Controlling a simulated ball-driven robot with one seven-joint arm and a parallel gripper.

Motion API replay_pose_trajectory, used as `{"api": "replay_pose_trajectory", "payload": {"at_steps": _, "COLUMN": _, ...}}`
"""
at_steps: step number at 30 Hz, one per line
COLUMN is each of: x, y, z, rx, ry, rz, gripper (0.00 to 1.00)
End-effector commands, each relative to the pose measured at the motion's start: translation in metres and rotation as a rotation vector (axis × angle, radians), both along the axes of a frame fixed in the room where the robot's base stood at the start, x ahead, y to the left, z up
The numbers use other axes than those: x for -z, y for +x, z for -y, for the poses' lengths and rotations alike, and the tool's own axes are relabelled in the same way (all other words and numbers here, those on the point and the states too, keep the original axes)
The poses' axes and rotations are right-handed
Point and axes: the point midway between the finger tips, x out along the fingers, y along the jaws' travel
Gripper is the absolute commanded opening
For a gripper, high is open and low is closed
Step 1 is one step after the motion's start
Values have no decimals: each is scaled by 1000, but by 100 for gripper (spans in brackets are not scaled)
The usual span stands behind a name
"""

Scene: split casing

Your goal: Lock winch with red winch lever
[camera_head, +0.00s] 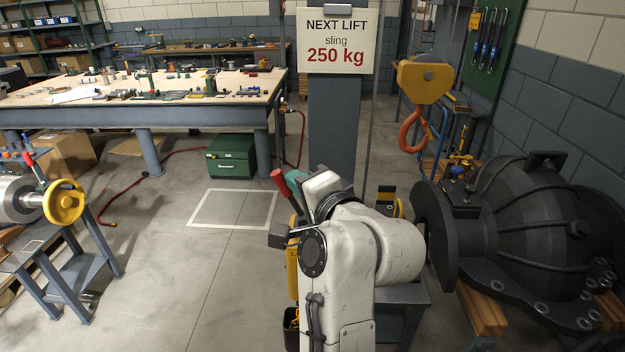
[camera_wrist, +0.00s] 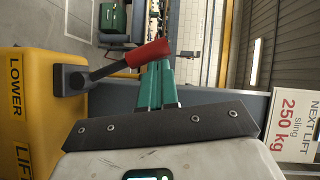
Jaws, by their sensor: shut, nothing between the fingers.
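The winch lever has a red grip (camera_wrist: 147,54) on a dark metal shank, which joins the yellow winch body (camera_wrist: 25,125) at the left of the wrist view. The body is marked LOWER and LIFT. In the head view the red lever (camera_head: 281,183) points up and left, beside the post. My gripper (camera_wrist: 158,72) has teal fingers, shut and empty. The fingertips are close to the outer part of the red grip; I cannot tell whether they touch. In the head view my gripper (camera_head: 295,179) is right beside the lever, and my arm hides most of the winch.
The post (camera_head: 334,125) carries a 250 kg sign (camera_head: 335,40). A yellow hook block (camera_head: 424,82) with an orange hook hangs to the right. A dark casing (camera_head: 525,215) lies at the right.

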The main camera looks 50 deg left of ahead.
Motion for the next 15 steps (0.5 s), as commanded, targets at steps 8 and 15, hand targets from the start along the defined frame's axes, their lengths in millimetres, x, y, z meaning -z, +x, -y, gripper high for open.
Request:
{"api": "replay_pose_trajectory", "payload": {"at_steps": 8, "x": 1, "y": -5, "z": -5, "rx": -2, "ry": -1, "rz": -2, "gripper": 0}}
{"api": "replay_pose_trajectory", "payload": {"at_steps": 15, "x": 2, "y": -7, "z": -6, "rx": -4, "ry": -2, "rz": -3, "gripper": 0}}
